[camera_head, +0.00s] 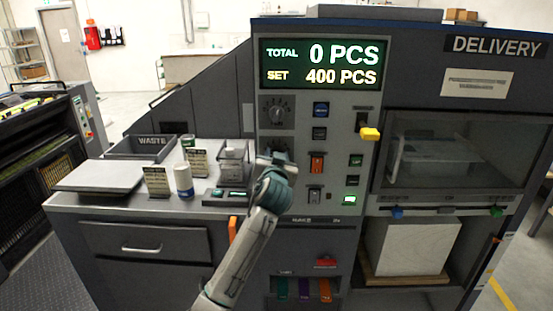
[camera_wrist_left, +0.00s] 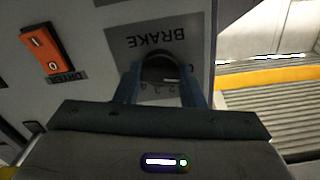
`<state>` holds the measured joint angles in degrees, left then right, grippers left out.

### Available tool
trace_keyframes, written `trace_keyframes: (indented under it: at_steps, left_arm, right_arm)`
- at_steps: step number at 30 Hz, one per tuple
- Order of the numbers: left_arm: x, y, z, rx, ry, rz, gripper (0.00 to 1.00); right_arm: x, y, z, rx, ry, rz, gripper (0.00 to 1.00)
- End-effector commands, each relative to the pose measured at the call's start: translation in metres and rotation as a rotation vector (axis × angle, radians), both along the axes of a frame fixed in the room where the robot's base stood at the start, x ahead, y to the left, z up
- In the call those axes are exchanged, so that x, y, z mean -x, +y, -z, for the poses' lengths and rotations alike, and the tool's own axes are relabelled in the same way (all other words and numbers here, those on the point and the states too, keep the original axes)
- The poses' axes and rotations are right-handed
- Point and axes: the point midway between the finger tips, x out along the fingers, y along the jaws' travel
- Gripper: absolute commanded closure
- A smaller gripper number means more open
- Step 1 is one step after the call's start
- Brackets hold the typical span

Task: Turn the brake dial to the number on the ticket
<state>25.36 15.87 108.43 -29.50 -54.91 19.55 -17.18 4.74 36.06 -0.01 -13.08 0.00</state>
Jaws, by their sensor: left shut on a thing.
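The brake dial (camera_wrist_left: 160,66) is a dark round knob beside the upside-down word BRAKE in the left wrist view. My left gripper (camera_wrist_left: 160,80) is shut on the dial, with one bluish finger on each side. Some scale digits show between the fingers, but the dial's setting cannot be read. In the head view my left gripper (camera_head: 275,158) covers the dial on the grey panel. Small printed cards stand on the counter, one at the front (camera_head: 157,181) and one behind (camera_head: 197,161). Their text is too small to read, and I cannot tell which is the ticket.
Another dial (camera_head: 278,111) sits above my gripper. An orange switch (camera_head: 317,162) is to its right, and a yellow lever (camera_head: 369,134) sticks out farther right. A white-and-blue can (camera_head: 183,181) and a waste bin (camera_head: 150,149) stand on the counter. The display (camera_head: 323,66) reads total 0, set 400.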

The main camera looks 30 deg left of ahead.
Motion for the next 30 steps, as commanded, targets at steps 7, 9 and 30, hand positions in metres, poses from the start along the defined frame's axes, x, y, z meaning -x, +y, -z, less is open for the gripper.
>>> trace_keyframes:
  at_steps: [7, 9, 30]
  left_arm:
    - [0.000, 0.000, 0.001, 0.003, 0.002, 0.000, 0.87]
    - [0.000, 0.000, 0.001, 0.002, 0.001, 0.000, 0.50]
    - [0.049, -0.031, 0.004, 0.003, -0.003, 0.002, 0.43]
  right_arm:
    - [0.001, 0.000, 0.000, 0.000, 0.000, 0.000, 1.00]
    - [0.001, 0.000, 0.000, 0.000, 0.000, 0.000, 1.00]
    - [-0.003, 0.005, 0.018, -0.005, -0.004, 0.001, 1.00]
